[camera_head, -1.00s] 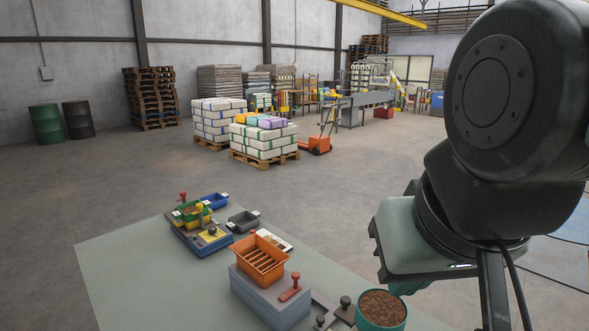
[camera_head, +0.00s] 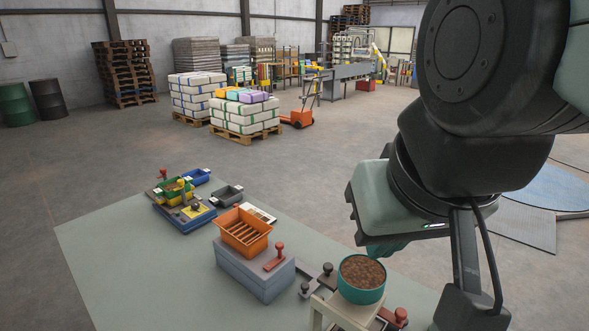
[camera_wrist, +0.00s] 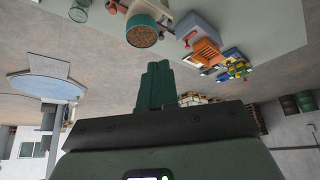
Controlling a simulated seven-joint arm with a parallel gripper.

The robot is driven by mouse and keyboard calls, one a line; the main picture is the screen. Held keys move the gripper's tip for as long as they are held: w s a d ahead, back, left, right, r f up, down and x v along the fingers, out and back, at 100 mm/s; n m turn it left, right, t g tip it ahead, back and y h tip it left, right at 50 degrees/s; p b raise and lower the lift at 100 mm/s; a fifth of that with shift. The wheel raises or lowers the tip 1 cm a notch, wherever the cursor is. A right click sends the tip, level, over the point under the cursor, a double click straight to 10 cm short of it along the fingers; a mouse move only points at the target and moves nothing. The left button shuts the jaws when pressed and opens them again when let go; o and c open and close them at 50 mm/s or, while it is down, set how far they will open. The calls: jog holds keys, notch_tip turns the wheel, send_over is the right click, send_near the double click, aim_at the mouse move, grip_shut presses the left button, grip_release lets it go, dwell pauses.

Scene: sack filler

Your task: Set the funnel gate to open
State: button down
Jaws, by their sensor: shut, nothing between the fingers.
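A teal round funnel (camera_head: 361,279) full of brown granules stands on a pale stand (camera_head: 346,315) at the bottom right of the head view. It also shows upside down at the top of the wrist view (camera_wrist: 141,32). A red-knobbed part (camera_head: 397,317) sits low at its right; I cannot tell whether it is the funnel gate or how the gate is set. My gripper (camera_wrist: 157,68) is shut and empty, apart from the funnel. In the head view, its teal fingers (camera_head: 386,249) show just above and right of the funnel, partly hidden by the hand.
An orange slatted tray (camera_head: 244,231) sits on a grey box with a red lever (camera_head: 275,257), left of the funnel. Dark knobs (camera_head: 327,270) stand between them. A blue station (camera_head: 185,213) with small bins is further left. The table's (camera_head: 120,270) front left is clear.

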dwell(0.3)
jog(key=c, duration=1.7)
grip_release()
jog(key=o, duration=0.5)
jog(key=w, duration=0.1)
jog(key=w+r, duration=0.1)
jog(key=shift+w+r, duration=0.3)
jog(key=shift+g+h, duration=0.3)
jog(key=shift+g, duration=0.1)
jog(key=w, duration=0.1)
jog(key=w+d+f, duration=0.1)
jog(key=w, duration=0.1)
jog(key=w+d+f, duration=0.1)
jog(key=shift+w+f, duration=0.1)
jog(key=shift+w, duration=0.05)
jog(key=m+g, duration=0.2)
jog(key=g, duration=0.3)
send_over(401, 311)
notch_tip(401, 311, down, 16)
notch_tip(401, 311, down, 11)
jog(key=shift+f, duration=0.1)
grip_shut()
